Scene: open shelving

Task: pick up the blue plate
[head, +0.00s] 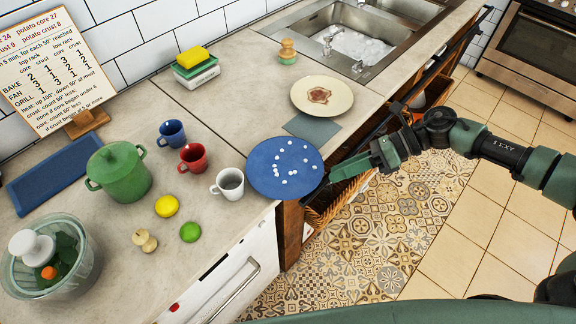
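The blue plate (265,172) lies on the counter near its front edge, with several small white pieces scattered on it. Its right rim reaches the counter's edge. My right gripper (334,176) comes in from the right, with its fingertips close beside the plate's right rim. I cannot tell whether they touch the rim or how far apart the fingers are. My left gripper is not in view.
A white mug (229,185) stands close to the plate's left side. A cream plate (322,95) with a brown piece lies behind it. A red mug (193,158), green pot (119,172) and lime (190,232) are further left. An open drawer (338,192) is below the gripper.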

